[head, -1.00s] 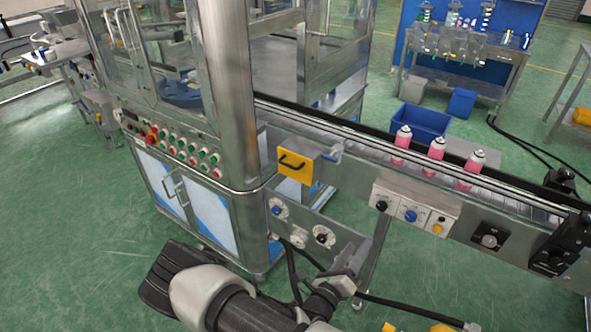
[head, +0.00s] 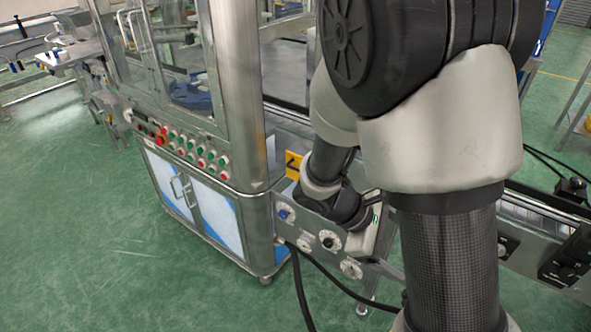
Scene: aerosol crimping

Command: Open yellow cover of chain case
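The yellow cover (head: 294,168) of the chain case is on the front side of the conveyor, just right of the steel cabinet corner. Only its left part shows, with a bit of its black handle; my arm hides the rest. What shows of it appears to stand upright against the case. My arm's wrist is in front of and just right of the cover. A pale grey part at the wrist's end (head: 372,226) seems to be my gripper. Its fingertips cannot be made out, so I cannot tell whether they are open or touch the handle.
The steel cabinet (head: 240,110) with a row of push buttons stands close on the left. Below the cover is a plate with round knobs (head: 330,240). Black cables (head: 298,285) hang beneath it. The conveyor (head: 535,215) runs on to the right. Green floor is free at left.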

